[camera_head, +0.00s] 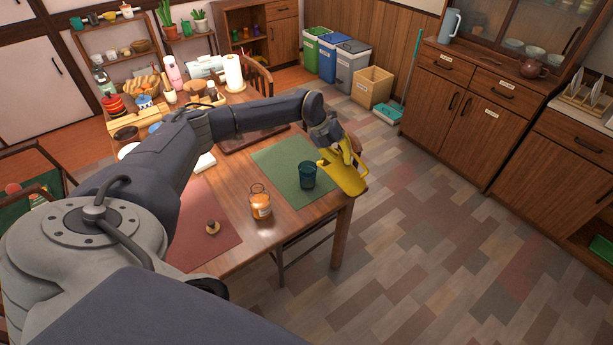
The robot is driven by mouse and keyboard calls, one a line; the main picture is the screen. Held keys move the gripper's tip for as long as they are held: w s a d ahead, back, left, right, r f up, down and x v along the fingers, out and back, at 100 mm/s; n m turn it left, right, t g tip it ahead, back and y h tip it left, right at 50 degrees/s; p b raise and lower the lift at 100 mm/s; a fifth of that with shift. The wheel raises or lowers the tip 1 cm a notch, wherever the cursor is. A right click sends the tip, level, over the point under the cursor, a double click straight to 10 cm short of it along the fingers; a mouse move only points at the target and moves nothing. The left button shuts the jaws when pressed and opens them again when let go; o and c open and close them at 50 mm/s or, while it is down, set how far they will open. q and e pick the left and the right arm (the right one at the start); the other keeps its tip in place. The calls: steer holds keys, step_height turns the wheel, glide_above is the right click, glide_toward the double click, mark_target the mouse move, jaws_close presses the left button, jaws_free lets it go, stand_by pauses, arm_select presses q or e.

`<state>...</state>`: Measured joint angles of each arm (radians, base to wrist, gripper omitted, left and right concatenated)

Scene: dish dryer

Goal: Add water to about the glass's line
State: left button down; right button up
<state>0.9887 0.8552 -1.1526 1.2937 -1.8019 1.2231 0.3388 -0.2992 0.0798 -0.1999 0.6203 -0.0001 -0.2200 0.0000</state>
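A dark teal glass (307,176) stands upright on the green placemat (275,165) near the table's right corner. My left gripper (328,136) is shut on a yellow pitcher (347,173), which it holds in the air just right of the glass. The pitcher looks tilted, with its lip on the side toward the glass. No stream of water shows. The glass's line and the water level inside it cannot be made out. The gripper's fingers are partly hidden behind the wrist and pitcher. My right gripper is not in view.
An orange jar (260,203) stands left of the glass on the wooden table (300,216). Kitchen things crowd the table's far left end. The floor right of the table is clear.

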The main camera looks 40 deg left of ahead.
arm_select(q)
steer(key=shift+a+h+p, duration=0.25)
steer(key=shift+h+p, duration=0.05)
steer(key=shift+p, duration=0.55)
steer(key=shift+s+a+r+t+h, duration=0.2)
steer(key=shift+t+h, duration=0.1)
steer(key=shift+t, duration=0.1)
